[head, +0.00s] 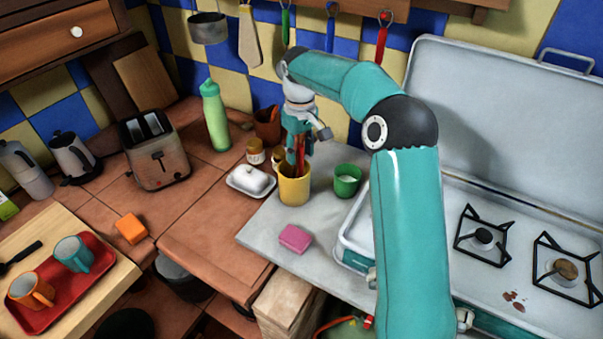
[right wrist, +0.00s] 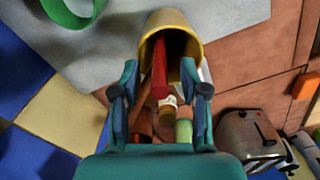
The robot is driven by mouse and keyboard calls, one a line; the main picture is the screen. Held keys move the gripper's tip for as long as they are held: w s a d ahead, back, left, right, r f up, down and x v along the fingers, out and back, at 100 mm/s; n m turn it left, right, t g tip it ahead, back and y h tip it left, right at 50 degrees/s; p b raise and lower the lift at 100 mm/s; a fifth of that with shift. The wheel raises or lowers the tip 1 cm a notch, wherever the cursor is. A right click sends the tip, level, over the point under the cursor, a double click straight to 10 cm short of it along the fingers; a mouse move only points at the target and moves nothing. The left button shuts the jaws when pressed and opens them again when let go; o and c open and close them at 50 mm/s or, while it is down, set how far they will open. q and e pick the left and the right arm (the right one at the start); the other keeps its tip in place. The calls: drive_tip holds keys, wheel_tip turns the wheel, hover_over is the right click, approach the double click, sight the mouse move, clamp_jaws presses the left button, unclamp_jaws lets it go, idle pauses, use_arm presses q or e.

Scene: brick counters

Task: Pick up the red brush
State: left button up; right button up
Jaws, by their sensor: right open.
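A red handle, which looks like the red brush (head: 301,157), stands in a yellow cup (head: 294,188) on the grey counter. Only part of it shows in the head view. In the right wrist view the red brush (right wrist: 160,72) juts from the mouth of the yellow cup (right wrist: 172,22). My right gripper (head: 299,143) is above the cup, pointing down. In the right wrist view the right gripper (right wrist: 159,75) is open, with a finger on each side of the red handle. The brush's lower end is hidden inside the cup. My left gripper is not in view.
A green cup (head: 347,181) stands close right of the yellow cup. A butter dish (head: 251,181), small jars (head: 255,151) and a brown jug (head: 267,124) stand close left and behind. A pink sponge (head: 295,238) lies in front. The stove (head: 500,215) is at right.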

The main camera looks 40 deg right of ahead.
drive_tip(key=shift+c, duration=0.2)
clamp_jaws()
drive_tip(key=shift+r, duration=0.15)
